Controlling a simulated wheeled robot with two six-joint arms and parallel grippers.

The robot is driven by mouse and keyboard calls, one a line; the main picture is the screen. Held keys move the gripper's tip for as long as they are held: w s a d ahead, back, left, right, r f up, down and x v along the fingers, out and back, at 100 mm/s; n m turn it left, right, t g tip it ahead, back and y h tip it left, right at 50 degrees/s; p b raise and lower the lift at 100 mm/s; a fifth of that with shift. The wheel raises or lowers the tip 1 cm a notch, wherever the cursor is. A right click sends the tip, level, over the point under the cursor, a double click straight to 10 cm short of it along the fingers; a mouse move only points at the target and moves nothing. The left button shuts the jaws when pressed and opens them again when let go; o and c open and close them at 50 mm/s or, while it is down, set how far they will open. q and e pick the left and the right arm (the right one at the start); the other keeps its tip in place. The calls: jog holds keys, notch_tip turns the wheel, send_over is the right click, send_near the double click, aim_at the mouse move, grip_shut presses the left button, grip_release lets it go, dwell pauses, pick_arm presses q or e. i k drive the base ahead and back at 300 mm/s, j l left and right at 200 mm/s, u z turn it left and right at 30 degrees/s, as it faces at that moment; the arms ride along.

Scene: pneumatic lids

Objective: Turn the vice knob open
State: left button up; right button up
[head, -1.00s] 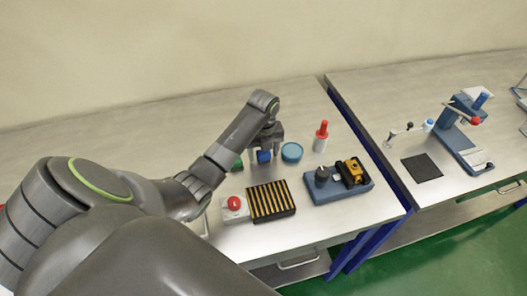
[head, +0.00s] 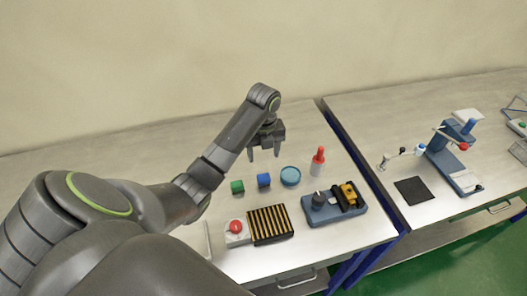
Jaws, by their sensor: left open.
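The vice is a blue base (head: 360,210) on the near table, right of the striped pad. A dark round knob (head: 318,200) stands at its left end, with a small pale mark on top. Black jaws at its right end are around a yellow part (head: 348,192); whether they grip it is too small to tell. My left gripper (head: 264,154) is open and empty, pointing down above the table, behind and left of the vice and apart from the knob. My right gripper is not in view.
A striped pad (head: 270,224) and red button box (head: 236,232) lie in front. A blue press (head: 450,150) stands on the right table.

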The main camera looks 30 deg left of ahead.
aim_at(318, 199)
jog(key=k+l, duration=1.2)
jog(key=k, duration=0.1)
